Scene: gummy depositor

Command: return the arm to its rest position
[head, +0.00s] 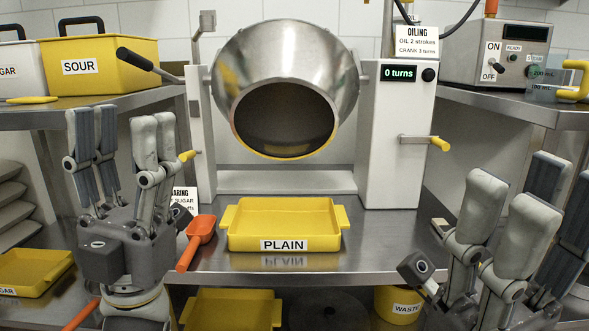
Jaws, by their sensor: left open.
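My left gripper (122,118) stands upright at the left of the head view with its fingers apart, open and empty. It is in front of the left shelf and the bench's left part, touching nothing that I can see. My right gripper (530,178) is at the lower right, fingers pointing up and apart, with nothing between them. Its lower part is cut off by the picture's edge.
A metal drum (290,65) stands behind a yellow PLAIN tray (285,232) on the bench. An orange scoop (197,240) lies close to my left gripper. A SOUR bin (105,58) is on the left shelf, a control box (497,52) on the right. A WASTE bin (400,303) is below.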

